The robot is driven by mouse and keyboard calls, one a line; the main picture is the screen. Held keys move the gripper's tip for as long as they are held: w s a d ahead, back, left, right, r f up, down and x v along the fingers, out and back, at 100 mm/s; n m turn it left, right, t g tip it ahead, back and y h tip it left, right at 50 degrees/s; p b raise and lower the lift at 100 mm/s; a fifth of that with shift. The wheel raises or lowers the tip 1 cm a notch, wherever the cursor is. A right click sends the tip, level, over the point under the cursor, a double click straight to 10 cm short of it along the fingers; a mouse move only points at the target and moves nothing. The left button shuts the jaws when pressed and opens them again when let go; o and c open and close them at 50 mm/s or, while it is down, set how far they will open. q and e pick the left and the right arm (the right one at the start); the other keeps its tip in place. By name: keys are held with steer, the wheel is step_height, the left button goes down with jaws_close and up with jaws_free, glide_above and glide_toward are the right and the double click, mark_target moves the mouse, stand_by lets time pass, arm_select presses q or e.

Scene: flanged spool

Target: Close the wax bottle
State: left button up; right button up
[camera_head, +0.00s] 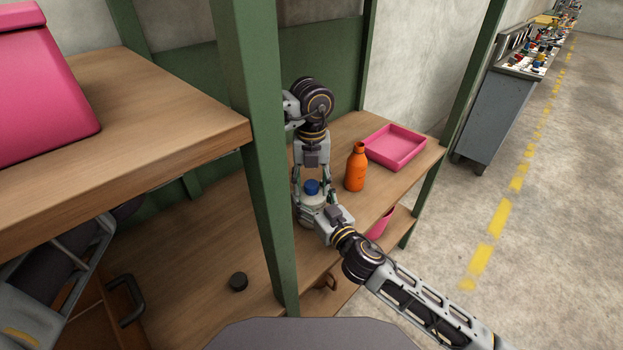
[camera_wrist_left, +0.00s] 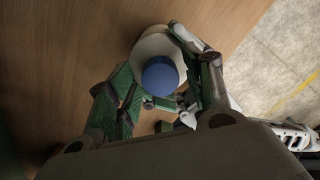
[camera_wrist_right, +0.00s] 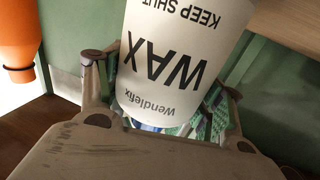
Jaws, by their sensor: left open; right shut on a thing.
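The white wax bottle (camera_wrist_right: 175,60), lettered "WAX" and "KEEP SHUT", is held in my right gripper (camera_wrist_right: 160,120), which is shut on its side. In the head view the bottle (camera_head: 313,202) is partly covered by both grippers. A blue cap (camera_head: 311,187) sits at its top; whether it is fully seated cannot be told. My left gripper (camera_head: 312,180) points down from above, open, with its fingers on either side of the cap. The left wrist view shows the cap (camera_wrist_left: 160,75) between the green-padded fingers, with the white bottle shoulder (camera_wrist_left: 152,43) behind it.
An orange bottle (camera_head: 356,168) and a pink tray (camera_head: 396,147) stand on the wooden shelf (camera_head: 215,240) to the right. A green post (camera_head: 255,150) rises close to my left arm. A pink bin (camera_head: 40,85) is on the upper shelf.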

arm_select(q)
steer(key=shift+c, duration=0.3)
steer(key=c, duration=1)
steer(key=shift+c, duration=0.2)
steer(key=m, duration=1)
steer(key=shift+m, duration=0.4)
steer(key=m, duration=1)
steer(key=shift+m, duration=0.3)
steer(key=o, duration=1.2)
